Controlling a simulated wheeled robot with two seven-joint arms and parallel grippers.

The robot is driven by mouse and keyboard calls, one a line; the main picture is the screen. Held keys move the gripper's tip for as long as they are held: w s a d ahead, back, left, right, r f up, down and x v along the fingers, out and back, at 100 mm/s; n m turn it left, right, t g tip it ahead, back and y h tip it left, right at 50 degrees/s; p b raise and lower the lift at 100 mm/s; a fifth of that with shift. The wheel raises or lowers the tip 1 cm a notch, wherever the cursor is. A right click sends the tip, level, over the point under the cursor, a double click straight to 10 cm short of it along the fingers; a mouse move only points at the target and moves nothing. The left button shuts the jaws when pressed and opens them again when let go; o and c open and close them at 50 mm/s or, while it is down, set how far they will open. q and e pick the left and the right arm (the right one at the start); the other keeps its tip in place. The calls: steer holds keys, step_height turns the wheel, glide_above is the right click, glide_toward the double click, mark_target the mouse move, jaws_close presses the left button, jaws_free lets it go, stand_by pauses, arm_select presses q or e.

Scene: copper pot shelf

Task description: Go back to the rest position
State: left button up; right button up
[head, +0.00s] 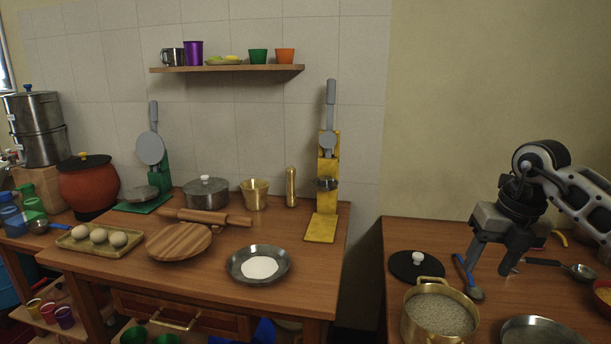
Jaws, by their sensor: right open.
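My right gripper (489,262) hangs over the right-hand table at the right, fingers pointing down and apart, with nothing seen between them. Its fingertips are just above or near the table top, close to a blue-handled spoon (467,275) and a dark ladle (560,267). I cannot tell whether they touch the table. My left gripper is not in view.
A brass pot (438,314) and a black lid (416,265) stand left of the gripper on the right table (395,232). A gap separates it from the left table (120,265), which holds a steel plate (258,265), rolling pin (205,217) and upright presses.

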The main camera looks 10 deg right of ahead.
steer(key=a+f+n+y, duration=0.2)
steer(key=a+f+y, duration=0.25)
steer(key=a, duration=0.65)
steer(key=s+a+f+m+t+y+b, duration=0.1)
steer(key=s+a+m+t+y, duration=0.15)
steer(key=a+y, duration=0.6)
steer(key=s+a+f+m+t+y, duration=0.1)
steer(key=s+a+m+t+y, duration=0.25)
steer(key=a, duration=0.85)
steer(key=s+d+f+m+t+h, duration=0.1)
steer(key=d+f+m+t+h, duration=0.2)
steer(key=m, duration=0.4)
steer(key=s+d+f+m+t+h+b, duration=0.1)
steer(key=s+d+f+m+t+h, duration=0.15)
steer(key=f+m+h, duration=0.4)
steer(key=s+d+f+m+t+h, duration=0.1)
steer(key=f+m+t+h, duration=0.15)
steer(key=m, duration=0.65)
steer(key=s+d+f+m+g+h, duration=0.1)
steer(key=s+f+m+g+h, duration=0.1)
steer(key=s+f+m+g, duration=0.3)
steer(key=s+f, duration=0.4)
steer(key=shift+s+d+f, duration=0.2)
steer(key=shift+d+f, duration=0.05)
